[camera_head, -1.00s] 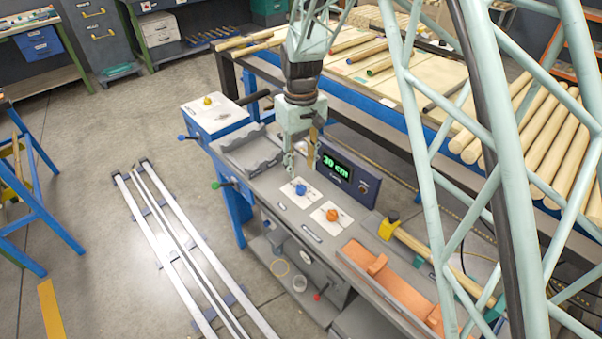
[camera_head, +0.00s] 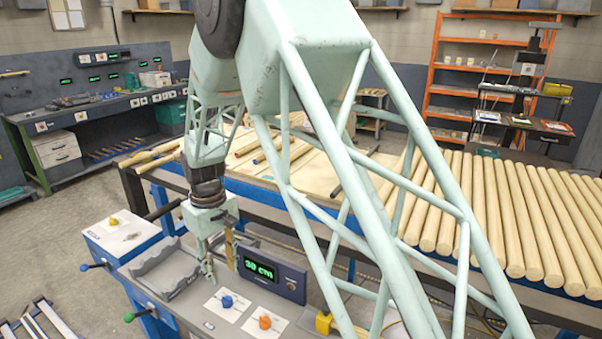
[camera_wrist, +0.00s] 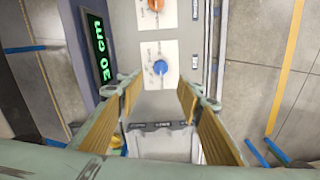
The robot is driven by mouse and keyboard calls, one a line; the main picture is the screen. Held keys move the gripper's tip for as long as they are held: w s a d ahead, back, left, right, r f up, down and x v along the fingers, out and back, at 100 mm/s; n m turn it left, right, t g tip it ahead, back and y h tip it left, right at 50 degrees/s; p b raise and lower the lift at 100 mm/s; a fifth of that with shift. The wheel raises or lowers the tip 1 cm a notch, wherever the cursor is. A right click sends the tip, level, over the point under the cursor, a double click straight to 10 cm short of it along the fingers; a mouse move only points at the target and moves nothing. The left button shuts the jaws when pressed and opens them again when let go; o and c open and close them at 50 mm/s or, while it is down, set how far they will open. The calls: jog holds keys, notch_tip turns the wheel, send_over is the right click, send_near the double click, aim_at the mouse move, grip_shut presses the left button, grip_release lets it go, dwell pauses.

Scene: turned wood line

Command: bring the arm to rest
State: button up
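My gripper (camera_head: 221,266) hangs pointing down over the grey machine bench (camera_head: 186,304), just left of the display box (camera_head: 270,275) that reads 30 cm. In the wrist view my gripper (camera_wrist: 160,92) is open, its two tan-padded fingers apart with nothing between them. Beyond the fingertips are a blue knob (camera_wrist: 160,67) and an orange knob (camera_wrist: 155,4) on white plates. The fingers appear above the bench, not touching it. My arm's pale green lattice links cross the middle of the head view and hide part of the bench.
A grey cradle (camera_head: 165,270) and a white-topped blue box (camera_head: 122,236) stand left of my gripper. Behind is a long table with several wooden poles (camera_head: 500,215). An orange shelf (camera_head: 480,75) stands at the back. Open floor (camera_head: 45,240) lies at the left.

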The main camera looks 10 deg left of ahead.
jog(key=w+d+r+m+t, duration=0.1)
jog(key=w+d+r, duration=0.4)
jog(key=d+r, duration=0.45)
jog(key=d+r+m+t+p, duration=0.1)
jog(key=d+r+m+t, duration=0.15)
jog(key=d+r, duration=1.7)
jog(key=s+d+r+m, duration=0.2)
jog(key=s+d+r, duration=0.1)
jog(key=s+d, duration=0.6)
jog(key=s+d+r+m, duration=0.25)
jog(key=s+d, duration=0.45)
jog(key=s, duration=0.4)
jog(key=s+d+f+m, duration=0.1)
jog(key=s+d, duration=0.2)
jog(key=s, duration=0.8)
jog(key=s+d+f+m+b, duration=0.1)
jog(key=s+d, duration=0.3)
jog(key=s, duration=0.7)
jog(key=shift+d+f+m, duration=0.15)
jog(key=shift+f+m, duration=0.35)
